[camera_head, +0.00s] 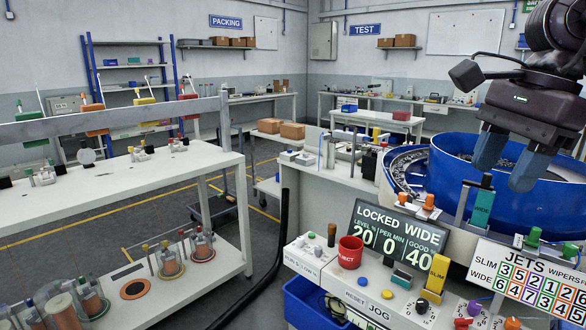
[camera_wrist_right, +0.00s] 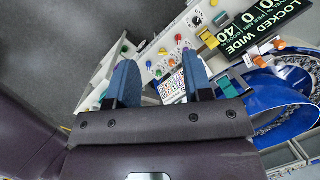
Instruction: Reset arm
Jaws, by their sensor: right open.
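My right gripper (camera_head: 507,160) hangs at the upper right of the head view, above the near side of the large blue bowl (camera_head: 455,155). Its two blue fingers are apart with nothing between them. In the right wrist view the gripper (camera_wrist_right: 160,82) also shows open and empty, with the control panel beyond its fingertips. My left gripper is not in either view.
Below the gripper stand a "LOCKED WIDE" display (camera_head: 397,232), a teal WIDE block (camera_head: 482,207), a yellow SLIM block (camera_head: 435,277), a red cup (camera_head: 350,252) and a JETS board (camera_head: 530,285). A white bench (camera_head: 110,185) stands left, with open floor between.

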